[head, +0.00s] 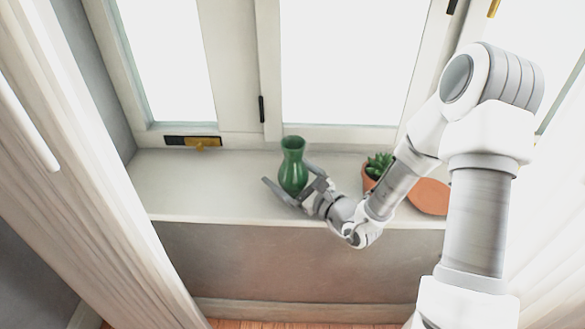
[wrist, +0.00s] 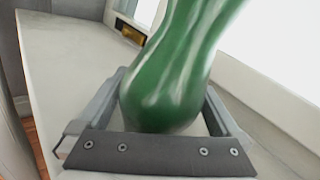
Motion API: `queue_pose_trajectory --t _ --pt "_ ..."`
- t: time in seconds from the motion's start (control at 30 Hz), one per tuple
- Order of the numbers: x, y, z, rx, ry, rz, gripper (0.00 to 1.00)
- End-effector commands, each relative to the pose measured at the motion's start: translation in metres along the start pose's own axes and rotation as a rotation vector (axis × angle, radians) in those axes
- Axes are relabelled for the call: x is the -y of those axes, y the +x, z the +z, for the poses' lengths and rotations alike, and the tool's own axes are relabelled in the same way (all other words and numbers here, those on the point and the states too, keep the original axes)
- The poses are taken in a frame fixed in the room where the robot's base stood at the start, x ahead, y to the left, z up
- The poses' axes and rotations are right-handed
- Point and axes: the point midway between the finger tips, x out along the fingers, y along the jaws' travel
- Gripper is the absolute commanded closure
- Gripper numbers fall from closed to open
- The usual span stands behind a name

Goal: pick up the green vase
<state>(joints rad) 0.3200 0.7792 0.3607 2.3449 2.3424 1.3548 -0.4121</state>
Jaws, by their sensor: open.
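The green vase (head: 292,166) stands upright on the white window sill, in front of the window. It has a rounded body and a narrower neck with a flared rim. My gripper (head: 290,185) is low at the vase, with one finger on its left and the other on its right. In the wrist view the vase (wrist: 170,75) fills the middle, between the two fingers of the open gripper (wrist: 165,100). I cannot tell whether either finger touches it. The top of the vase is out of the wrist view.
A potted succulent (head: 378,168) stands on the sill to the right, behind my arm. A terracotta-coloured round thing (head: 430,196) lies farther right, partly hidden by my arm. The sill (head: 190,185) is clear left of the vase. The window frame (head: 232,70) rises behind it.

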Motion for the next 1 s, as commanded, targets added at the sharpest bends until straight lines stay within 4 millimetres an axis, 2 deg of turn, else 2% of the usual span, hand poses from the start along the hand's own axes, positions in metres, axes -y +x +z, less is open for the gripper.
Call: queue_pose_trajectory --t 0.13,0.67,0.7,1.0 --pt "-0.0001 0.0000 0.0001 0.000 0.000 0.000 0.02" --pt "0.0002 0.0002 0.0005 0.002 0.000 0.000 0.97" --pt "0.0002 0.0002 0.0005 0.002 0.000 0.000 1.00" --pt "0.0022 0.0003 0.0074 0.002 -0.002 0.000 1.00"
